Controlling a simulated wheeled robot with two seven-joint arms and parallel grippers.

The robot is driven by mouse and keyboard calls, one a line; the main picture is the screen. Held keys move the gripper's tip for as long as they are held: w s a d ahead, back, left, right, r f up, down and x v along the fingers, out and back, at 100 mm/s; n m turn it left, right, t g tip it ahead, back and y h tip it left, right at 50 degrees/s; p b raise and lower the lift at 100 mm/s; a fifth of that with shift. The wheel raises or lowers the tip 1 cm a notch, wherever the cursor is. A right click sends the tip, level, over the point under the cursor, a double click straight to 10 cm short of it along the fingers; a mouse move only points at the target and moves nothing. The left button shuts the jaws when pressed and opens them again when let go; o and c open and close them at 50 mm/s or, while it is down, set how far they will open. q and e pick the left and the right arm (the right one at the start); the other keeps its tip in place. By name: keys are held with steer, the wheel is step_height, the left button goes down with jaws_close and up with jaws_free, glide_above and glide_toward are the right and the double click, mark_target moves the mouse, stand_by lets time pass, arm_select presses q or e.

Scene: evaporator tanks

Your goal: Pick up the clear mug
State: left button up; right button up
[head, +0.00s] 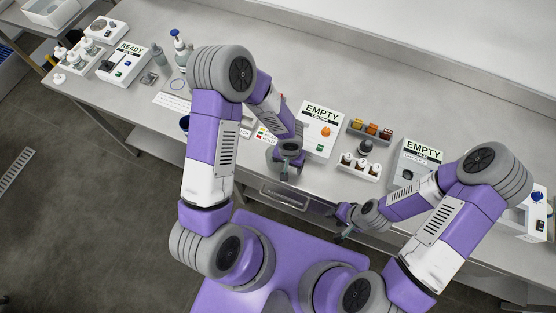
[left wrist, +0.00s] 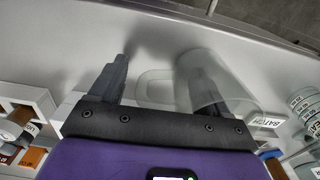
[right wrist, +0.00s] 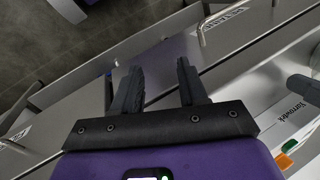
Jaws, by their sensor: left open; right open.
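The clear mug (left wrist: 217,68) shows in the left wrist view, see-through and grey, on the pale worktop. Its handle (left wrist: 148,86) points left, into the gap between my left gripper's fingers. My left gripper (left wrist: 160,75) is open. Its right finger overlaps the mug and shows through the wall; I cannot tell whether it is inside or behind it. In the head view my left gripper (head: 287,158) is low over the bench's front edge, and I cannot make out the mug there. My right gripper (head: 344,222) is open and empty by the bench front; it also shows in the right wrist view (right wrist: 158,75).
A white EMPTY box (head: 318,143) stands right of my left gripper, with a rack of small bottles (head: 360,166) beyond it. A second EMPTY box (head: 418,152) is farther right. A drawer handle (head: 284,197) sticks out below the bench edge. The back of the worktop (head: 350,75) is clear.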

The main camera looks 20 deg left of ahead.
arm_select(q)
steer(key=shift+c, duration=0.2)
steer(key=c, duration=1.3)
